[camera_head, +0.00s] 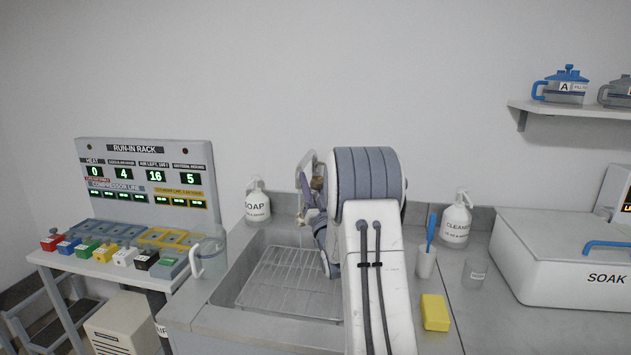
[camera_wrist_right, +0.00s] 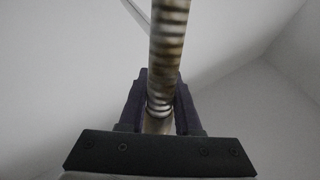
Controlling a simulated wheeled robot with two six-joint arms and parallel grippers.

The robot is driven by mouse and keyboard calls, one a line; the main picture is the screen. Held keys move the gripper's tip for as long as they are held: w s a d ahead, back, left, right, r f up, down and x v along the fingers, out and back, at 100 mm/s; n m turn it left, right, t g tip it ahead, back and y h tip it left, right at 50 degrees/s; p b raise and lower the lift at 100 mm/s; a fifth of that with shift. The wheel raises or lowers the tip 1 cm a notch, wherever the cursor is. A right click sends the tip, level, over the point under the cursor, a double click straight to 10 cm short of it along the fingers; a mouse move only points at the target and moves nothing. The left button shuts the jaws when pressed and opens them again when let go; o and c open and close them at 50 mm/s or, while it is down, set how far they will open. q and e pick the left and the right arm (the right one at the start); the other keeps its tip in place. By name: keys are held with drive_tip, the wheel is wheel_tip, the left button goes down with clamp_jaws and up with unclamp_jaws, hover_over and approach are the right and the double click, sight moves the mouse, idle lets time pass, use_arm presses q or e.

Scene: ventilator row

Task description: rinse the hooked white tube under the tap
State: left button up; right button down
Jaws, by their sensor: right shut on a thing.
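In the right wrist view a pale ribbed tube (camera_wrist_right: 170,40) with brownish bands stands between the two dark fingers of my right gripper (camera_wrist_right: 159,98), which is shut on it. In the head view my right gripper (camera_head: 308,205) is over the back of the sink, mostly hidden by my right arm. A curved grey tap neck (camera_head: 304,168) rises behind it. A small brownish piece shows beside the neck, partly hidden. I cannot tell whether the tube touches the tap or any water. The tube's hooked end is not clear. My left gripper is not in view.
The sink holds a wire rack (camera_head: 285,283). A soap bottle (camera_head: 257,206) and a clear jug (camera_head: 210,258) stand left of it. Right are a cleaner bottle (camera_head: 456,222), a cup with a blue brush (camera_head: 426,262), a glass (camera_head: 475,273), a yellow sponge (camera_head: 435,312) and a soak box (camera_head: 560,265).

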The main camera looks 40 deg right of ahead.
drive_tip(key=shift+w+d+f+b, duration=0.15)
drive_tip(key=shift+w+b, duration=0.15)
drive_tip(key=shift+w, duration=0.15)
drive_tip(key=shift+w+d+f+b, duration=0.15)
drive_tip(key=shift+w+b, duration=0.1)
drive_tip(key=shift+w, duration=0.15)
drive_tip(key=shift+w+d+f+b, duration=0.1)
drive_tip(key=shift+w+d+b, duration=0.15)
drive_tip(key=shift+w, duration=0.35)
drive_tip(key=shift+w+d+f+b, duration=0.1)
drive_tip(key=shift+w+d+b, duration=0.15)
drive_tip(key=shift+w, duration=0.35)
drive_tip(key=shift+d, duration=0.1)
drive_tip(key=shift+s+d+b, duration=0.15)
drive_tip(key=shift+d+b, duration=0.25)
drive_tip(key=shift+d, duration=0.05)
drive_tip(key=shift+a, duration=0.15)
drive_tip(key=shift+w+a+b, duration=0.2)
drive_tip(key=shift+a+b, duration=0.2)
drive_tip(key=shift+b, duration=0.1)
drive_tip(key=shift+s, duration=0.1)
